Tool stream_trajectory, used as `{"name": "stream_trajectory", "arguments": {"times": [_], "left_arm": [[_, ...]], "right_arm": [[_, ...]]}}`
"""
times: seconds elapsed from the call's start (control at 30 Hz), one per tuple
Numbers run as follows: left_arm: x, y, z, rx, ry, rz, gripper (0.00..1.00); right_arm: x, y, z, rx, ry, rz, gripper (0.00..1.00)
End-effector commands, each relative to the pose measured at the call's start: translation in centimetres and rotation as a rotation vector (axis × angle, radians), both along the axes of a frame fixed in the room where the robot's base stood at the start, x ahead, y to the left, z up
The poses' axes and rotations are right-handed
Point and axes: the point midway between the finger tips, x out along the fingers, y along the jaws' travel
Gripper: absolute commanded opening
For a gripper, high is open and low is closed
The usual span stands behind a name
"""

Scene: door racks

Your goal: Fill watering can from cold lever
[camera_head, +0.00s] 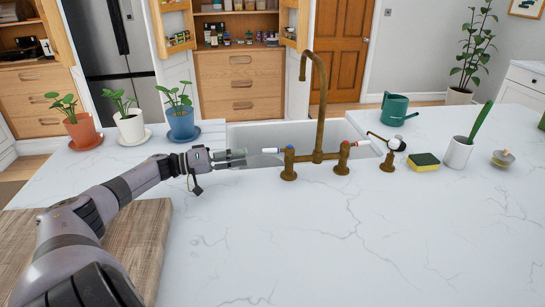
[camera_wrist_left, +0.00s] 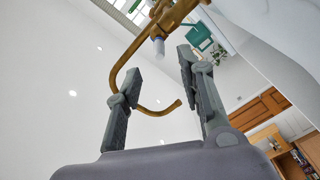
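The bronze tap (camera_head: 319,105) stands at the front of the sink with its spout arched over the basin. The cold lever (camera_head: 271,150), white-handled with a blue mark, points left from the left valve. My left gripper (camera_head: 241,157) is just left of the lever's end, fingers pointing towards it. In the left wrist view the fingers are apart and empty, with the lever's pale end (camera_wrist_left: 158,46) beyond the gap between them. The green watering can (camera_head: 394,109) stands upright on the counter right of the sink, away from the spout. My right gripper is not in view.
The red-marked hot valve (camera_head: 343,157) is right of the cold one. A sponge (camera_head: 424,162) and a white cup (camera_head: 459,153) stand at right. Several potted plants (camera_head: 130,124) line the left back. A wooden board (camera_head: 140,235) lies front left; the front middle counter is clear.

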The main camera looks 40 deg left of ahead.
Motion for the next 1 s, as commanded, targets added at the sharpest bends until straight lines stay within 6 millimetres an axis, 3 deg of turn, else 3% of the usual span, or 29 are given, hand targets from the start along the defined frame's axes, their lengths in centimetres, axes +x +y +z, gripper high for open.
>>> {"name": "stream_trajectory", "arguments": {"times": [0.5, 0.7, 1.0], "left_arm": [[7.7, -5.0, 0.3, -0.004, -0.004, -0.001, 0.36], [8.9, -5.8, 0.2, -0.001, -0.002, 0.000, 0.36], [9.0, -5.9, 0.1, 0.000, 0.000, -0.001, 0.36]], "right_arm": [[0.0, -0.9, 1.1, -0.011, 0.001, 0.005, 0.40], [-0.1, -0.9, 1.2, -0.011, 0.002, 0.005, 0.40], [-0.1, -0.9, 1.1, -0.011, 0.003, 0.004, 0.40]]}}
